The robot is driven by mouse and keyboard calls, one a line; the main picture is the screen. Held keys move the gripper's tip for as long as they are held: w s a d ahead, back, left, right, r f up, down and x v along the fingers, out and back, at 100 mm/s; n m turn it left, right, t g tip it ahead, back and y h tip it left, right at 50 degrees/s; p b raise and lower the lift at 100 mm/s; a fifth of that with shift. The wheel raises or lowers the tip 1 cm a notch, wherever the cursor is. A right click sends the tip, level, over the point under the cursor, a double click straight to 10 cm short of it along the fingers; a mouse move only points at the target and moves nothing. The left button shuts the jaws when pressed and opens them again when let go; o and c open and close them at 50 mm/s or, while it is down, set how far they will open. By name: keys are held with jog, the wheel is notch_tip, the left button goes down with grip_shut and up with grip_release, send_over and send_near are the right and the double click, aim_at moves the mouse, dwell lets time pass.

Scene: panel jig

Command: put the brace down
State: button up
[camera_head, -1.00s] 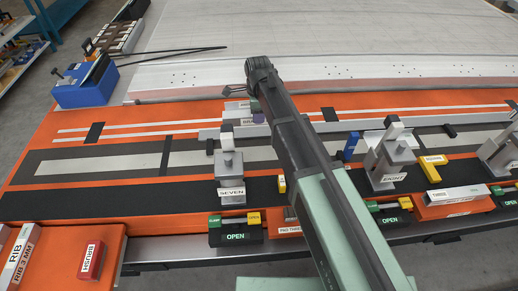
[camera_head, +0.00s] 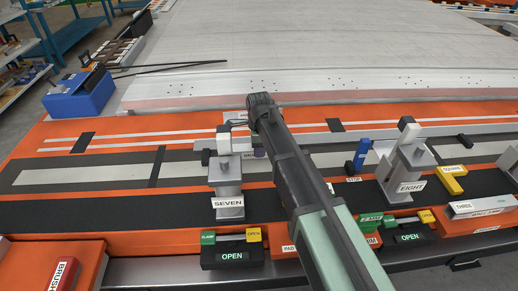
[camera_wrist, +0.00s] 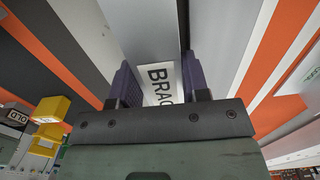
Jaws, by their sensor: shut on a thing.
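The brace (camera_wrist: 146,28) is a grey bar with a white label reading BRAC, the rest of it cut off. In the wrist view it lies between the two purple fingers of my gripper (camera_wrist: 160,78), which is shut on it. In the head view my gripper (camera_head: 248,150) is beyond the clamp post marked SEVEN (camera_head: 228,180), over the orange jig with its pale strips. A bit of the brace's label shows there beside the post; most of the brace is hidden by the post and my arm. I cannot tell whether the brace touches the jig surface.
The post marked EIGHT (camera_head: 405,170) and a blue stop (camera_head: 361,155) stand right of my arm. Green-and-yellow OPEN switches (camera_head: 232,247) line the front edge. A blue tool box (camera_head: 80,95) sits at the back left. The large pale panel (camera_head: 300,50) lies behind.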

jog(key=o, duration=1.2)
notch_tip(320, 180, up, 12)
jog(key=p, duration=1.2)
jog(key=shift+r, duration=0.1)
jog(key=s+d+n, duration=0.5)
jog(key=s+d, duration=0.1)
jog(key=s, duration=0.1)
jog(key=s+d+n, duration=0.6)
jog(key=s+d, duration=0.1)
jog(key=s+d+n, duration=0.5)
jog(key=s+d, duration=0.1)
jog(key=s, duration=0.1)
jog(key=shift+s+d+n, duration=0.15)
jog(key=shift+s+n, duration=0.05)
jog(key=shift+n, duration=0.1)
